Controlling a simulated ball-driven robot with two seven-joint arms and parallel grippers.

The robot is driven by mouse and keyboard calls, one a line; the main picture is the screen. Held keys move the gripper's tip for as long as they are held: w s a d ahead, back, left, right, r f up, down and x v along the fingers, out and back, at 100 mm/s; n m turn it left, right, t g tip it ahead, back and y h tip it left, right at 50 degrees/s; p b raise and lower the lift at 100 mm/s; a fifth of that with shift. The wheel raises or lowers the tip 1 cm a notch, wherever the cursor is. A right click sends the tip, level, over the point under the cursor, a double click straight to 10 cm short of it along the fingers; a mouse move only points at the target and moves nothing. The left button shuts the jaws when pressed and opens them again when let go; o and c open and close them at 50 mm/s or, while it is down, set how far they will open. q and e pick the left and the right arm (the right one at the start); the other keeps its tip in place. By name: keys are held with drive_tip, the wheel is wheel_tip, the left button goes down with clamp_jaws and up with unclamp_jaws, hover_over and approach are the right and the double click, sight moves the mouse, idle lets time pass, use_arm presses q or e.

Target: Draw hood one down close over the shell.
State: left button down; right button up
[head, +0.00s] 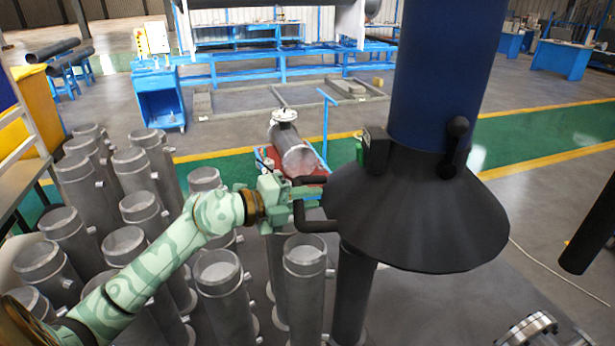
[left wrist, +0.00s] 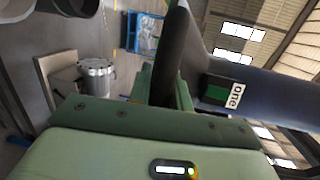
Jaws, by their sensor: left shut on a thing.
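Hood one is a wide black cone (head: 415,215) hanging under a thick blue duct (head: 445,70) in the head view. A black bar handle (head: 318,226) sticks out from its left side. My left gripper (head: 306,197) is shut on this handle. In the left wrist view the dark handle bar (left wrist: 172,50) runs between the jaws (left wrist: 165,90), and a label reading "one" (left wrist: 227,95) shows beside it. A grey metal flanged piece (head: 530,328), possibly the shell, is partly cut off at the lower right, apart from the hood. My right gripper is not in view.
Several grey upright pipe pieces (head: 225,285) crowd the left and centre below my left arm. A dark post (head: 353,295) stands beneath the hood's left edge. A flanged pipe (head: 292,150) lies on a red cart behind. A dark cylinder (head: 590,235) is at the right edge.

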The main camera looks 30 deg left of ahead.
use_arm(q)
wheel_tip(320, 180, down, 6)
drive_tip(key=shift+r+b, duration=0.15)
drive_tip(key=shift+b, duration=0.55)
drive_tip(key=c, duration=1.3)
unclamp_jaws()
drive_tip(key=b+v, duration=0.1)
drive_tip(key=v, duration=1.5)
drive_tip(key=shift+r, duration=0.15)
drive_tip(key=shift+s, duration=0.1)
